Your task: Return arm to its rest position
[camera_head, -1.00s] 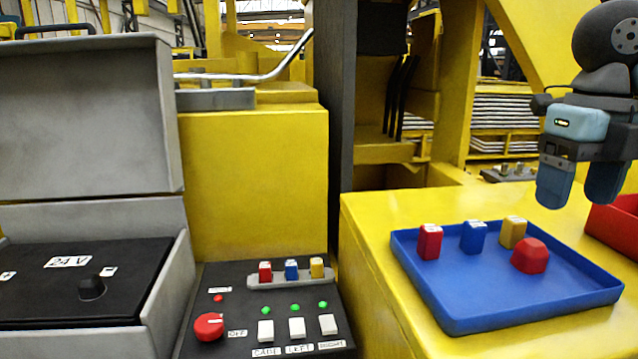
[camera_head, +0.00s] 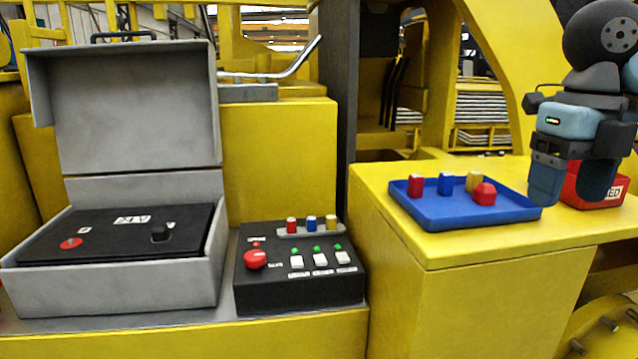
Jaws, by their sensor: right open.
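My right gripper (camera_head: 572,184) hangs at the upper right with its blue-grey fingers pointing down. It is open with nothing visible between the fingers. It shows in front of the red bin (camera_head: 606,189) and just right of the blue tray (camera_head: 470,216). Whether it touches the bin cannot be told. My left gripper is not in view.
In the tray stand a red block (camera_head: 415,186), a blue block (camera_head: 445,184), a yellow block (camera_head: 473,181) and a red knob-like piece (camera_head: 484,193). A black control panel (camera_head: 300,289) and an open grey box (camera_head: 115,289) stand to the left. The yellow counter front is clear.

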